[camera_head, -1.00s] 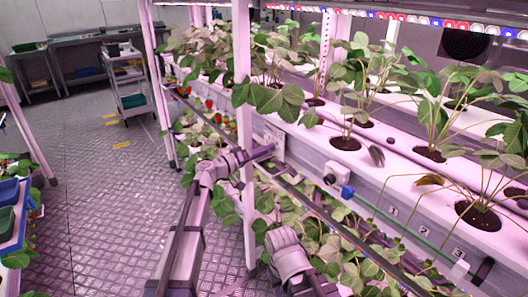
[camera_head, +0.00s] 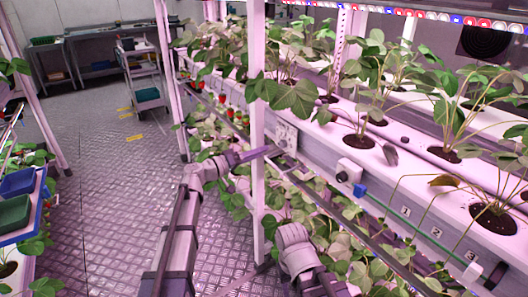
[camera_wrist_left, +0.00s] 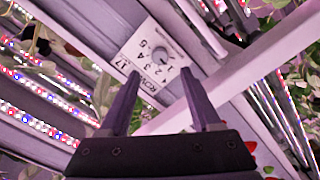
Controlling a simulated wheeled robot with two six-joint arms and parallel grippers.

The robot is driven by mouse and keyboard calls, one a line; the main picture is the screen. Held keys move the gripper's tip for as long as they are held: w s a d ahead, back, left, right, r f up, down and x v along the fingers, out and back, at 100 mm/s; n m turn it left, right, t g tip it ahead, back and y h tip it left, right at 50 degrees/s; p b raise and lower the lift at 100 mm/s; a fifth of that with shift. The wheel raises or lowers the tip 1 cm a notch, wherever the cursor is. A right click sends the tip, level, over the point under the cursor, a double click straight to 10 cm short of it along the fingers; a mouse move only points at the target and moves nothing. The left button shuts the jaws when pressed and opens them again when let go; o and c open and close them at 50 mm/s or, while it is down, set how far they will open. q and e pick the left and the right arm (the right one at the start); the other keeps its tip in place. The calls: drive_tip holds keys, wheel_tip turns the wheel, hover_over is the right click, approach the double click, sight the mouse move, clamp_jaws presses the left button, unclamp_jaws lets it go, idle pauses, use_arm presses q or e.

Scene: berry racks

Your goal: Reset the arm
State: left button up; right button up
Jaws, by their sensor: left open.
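My left gripper (camera_head: 273,150) reaches toward the rack's side rail, close to the pale upright post. In the left wrist view, its two dark fingers (camera_wrist_left: 160,78) are spread apart with nothing between them. A white plate with a round dial and numbers (camera_head: 287,137) is fixed to the rack just beyond the fingertips. It also shows in the left wrist view (camera_wrist_left: 152,58). I cannot tell whether the fingers touch the rack.
The pale post (camera_head: 257,190) stands close to my left arm. Strawberry plants (camera_head: 365,110) grow in the white trough (camera_head: 400,165), with leaves below it. A blue-knobbed fitting (camera_head: 360,190) sticks out of the rack. Blue and green bins (camera_head: 15,213) are at left. The aisle floor (camera_head: 110,220) is open.

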use_arm(q)
drive_tip(key=s+d+f+m+g+y+p, duration=0.2)
drive_tip(key=s+d+g+p, duration=0.25)
drive_tip(key=s, duration=0.45)
drive_tip(key=s+d+f+m+g+y+p, duration=0.1)
drive_tip(key=s+d+g+y+p, duration=0.25)
drive_tip(key=s+d+p, duration=0.4)
drive_tip(key=s+a+r+g+y+p, duration=0.1)
drive_tip(key=s+a+y+p, duration=0.3)
drive_tip(key=s, duration=0.5)
drive_tip(key=s+a+g+y+p, duration=0.2)
drive_tip(key=s+a+y+p, duration=0.2)
drive_tip(key=s, duration=0.5)
drive_tip(key=a+y, duration=0.2)
drive_tip(key=a, duration=0.1)
drive_tip(key=shift+s+a+r+p, duration=0.15)
drive_tip(key=shift+r+p, duration=0.15)
drive_tip(key=shift+r, duration=0.05)
drive_tip(key=shift+y, duration=0.25)
